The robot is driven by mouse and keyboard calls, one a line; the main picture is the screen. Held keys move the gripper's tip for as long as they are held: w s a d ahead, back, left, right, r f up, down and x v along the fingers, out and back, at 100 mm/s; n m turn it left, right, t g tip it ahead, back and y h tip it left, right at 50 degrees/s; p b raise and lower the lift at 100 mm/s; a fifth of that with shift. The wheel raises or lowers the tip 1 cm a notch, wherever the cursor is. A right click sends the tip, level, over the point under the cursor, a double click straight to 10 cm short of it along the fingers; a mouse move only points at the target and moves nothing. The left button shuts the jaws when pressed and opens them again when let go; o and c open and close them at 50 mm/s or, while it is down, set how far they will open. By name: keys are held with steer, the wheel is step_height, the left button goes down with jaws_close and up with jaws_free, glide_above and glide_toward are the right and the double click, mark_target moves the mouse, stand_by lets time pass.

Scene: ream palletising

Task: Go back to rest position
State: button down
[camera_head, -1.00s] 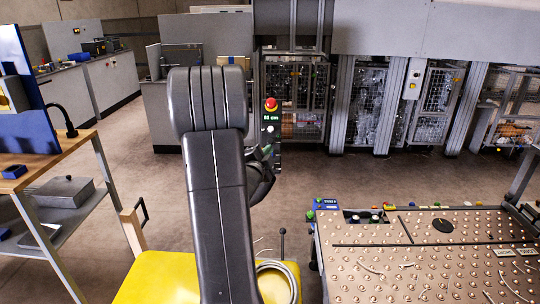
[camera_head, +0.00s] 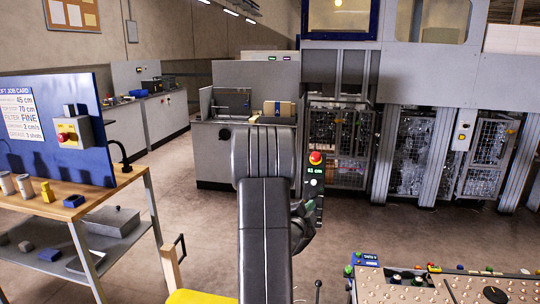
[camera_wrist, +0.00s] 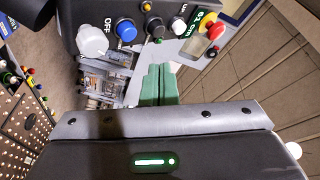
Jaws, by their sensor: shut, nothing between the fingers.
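My gripper shows in the wrist view as two green fingers (camera_wrist: 159,85) pressed together, shut and empty. In the head view my dark arm stands upright in the lower middle and mostly hides the gripper. A control panel with a red mushroom button (camera_head: 315,158) and a lit height display (camera_head: 314,170) shows just right of the arm. In the wrist view the panel's knob (camera_wrist: 92,41), blue button (camera_wrist: 126,32) and red button (camera_wrist: 216,31) lie beyond the fingertips. I cannot tell the exact gap.
A wooden-topped bench (camera_head: 100,199) with a blue board (camera_head: 66,130) stands at left. A studded ball table (camera_head: 400,292) is at lower right. Grey machinery with mesh cages (camera_head: 338,146) lines the back.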

steer(key=s+r, duration=0.1)
steer(key=s, duration=0.1)
steer(key=s+r+b, duration=0.1)
steer(key=s+r, duration=0.1)
steer(key=shift+s+a+r, duration=0.1)
steer(key=shift+a+r, duration=0.1)
steer(key=shift+a, duration=0.2)
steer(key=w+f+b, duration=0.1)
steer(key=w+f, duration=0.1)
steer(key=w+d+f+b, duration=0.1)
steer(key=w+f, duration=0.1)
steer(key=shift+w, duration=0.1)
stand_by(0.4)
steer(key=shift+w+f+b, duration=0.1)
steer(key=shift+b, duration=0.85)
